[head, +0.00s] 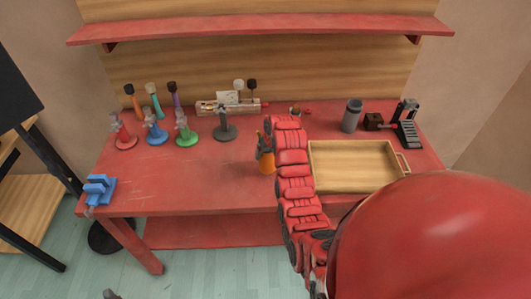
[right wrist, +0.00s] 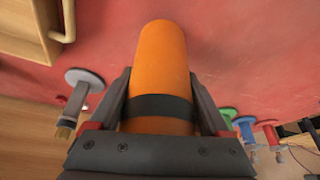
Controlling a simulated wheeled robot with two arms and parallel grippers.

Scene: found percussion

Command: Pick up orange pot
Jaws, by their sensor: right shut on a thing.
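The orange pot (head: 265,161) is near the middle of the red workbench in the head view, partly hidden by my right arm. In the right wrist view it is a smooth orange cylinder with a dark band (right wrist: 160,60). My right gripper (right wrist: 160,90) is shut on it, with one dark finger along each side. I cannot tell whether the pot touches the bench or is slightly above it.
A wooden tray (head: 352,184) lies just right of my right arm. Several coloured holders stand at the back left, beside a grey stand (head: 224,132). A blue vise (head: 99,188) is at the front left corner. A grey cup (head: 352,115) stands behind the tray. The front left bench is mostly clear.

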